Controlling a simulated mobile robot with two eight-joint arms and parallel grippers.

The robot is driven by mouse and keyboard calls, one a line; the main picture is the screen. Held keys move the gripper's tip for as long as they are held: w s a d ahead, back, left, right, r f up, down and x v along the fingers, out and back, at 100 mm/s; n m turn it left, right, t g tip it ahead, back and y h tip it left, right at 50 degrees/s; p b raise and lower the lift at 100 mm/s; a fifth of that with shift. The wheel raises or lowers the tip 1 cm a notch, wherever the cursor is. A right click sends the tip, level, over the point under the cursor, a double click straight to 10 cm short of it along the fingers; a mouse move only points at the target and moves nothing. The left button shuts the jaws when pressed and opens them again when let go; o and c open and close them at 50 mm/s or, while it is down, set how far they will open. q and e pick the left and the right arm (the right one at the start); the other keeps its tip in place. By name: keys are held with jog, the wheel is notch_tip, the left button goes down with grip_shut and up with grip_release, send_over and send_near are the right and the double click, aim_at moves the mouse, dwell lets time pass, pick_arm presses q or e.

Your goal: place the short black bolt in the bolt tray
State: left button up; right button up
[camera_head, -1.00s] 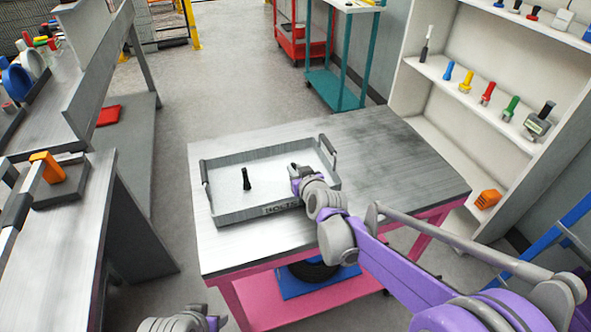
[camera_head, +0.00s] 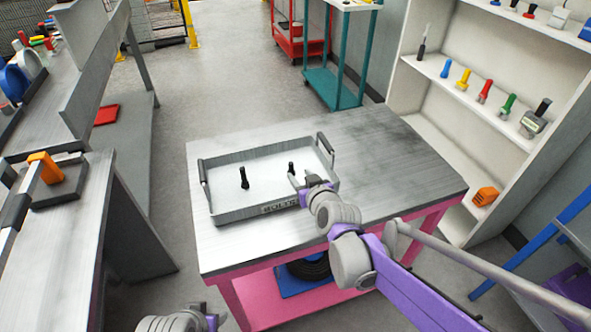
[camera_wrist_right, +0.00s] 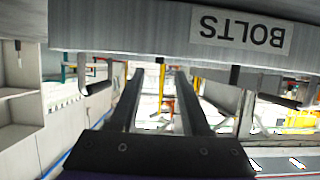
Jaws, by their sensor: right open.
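The grey bolt tray (camera_head: 238,215), labelled BOLTS, lies on the table; its labelled front also shows upside down in the right wrist view (camera_wrist_right: 130,28). The short black bolt (camera_head: 291,168) stands upright inside the tray, right of centre. A taller black bolt (camera_head: 244,178) stands upright to its left. My right gripper (camera_head: 299,180) is open and empty, just right of and nearer than the short bolt, over the tray's right part. Its two spread fingers (camera_wrist_right: 163,85) show in the right wrist view. My left gripper (camera_head: 212,321) is partly visible at the bottom edge; its jaw state is unclear.
The table (camera_head: 400,165) is clear to the right of the tray. A white shelf (camera_head: 455,105) with coloured tools stands at the right. A grey workbench (camera_head: 60,235) stands at the left. A teal cart (camera_head: 340,85) is at the back.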

jog(key=v, duration=0.5)
jog(key=shift+s+d+r, duration=0.1)
jog(key=shift+s+r, duration=0.05)
jog(key=s+d+f+m+g+h, duration=0.1)
jog(key=s+d+f+g, duration=0.1)
jog(key=s, duration=0.7)
jog(key=s+d+f+m+g+h, duration=0.1)
jog(key=s+d+f+g, duration=0.2)
jog(key=s, duration=0.6)
jog(key=s+d+f+m+g+h, duration=0.1)
jog(key=s+d+f+g+h, duration=0.1)
jog(key=s+d+f, duration=0.3)
jog(key=s+d+g, duration=0.1)
jog(key=s+d, duration=0.2)
jog(key=s, duration=0.1)
jog(key=shift+f+m, duration=0.3)
jog(key=shift+s+d, duration=0.1)
jog(key=shift+d, duration=0.05)
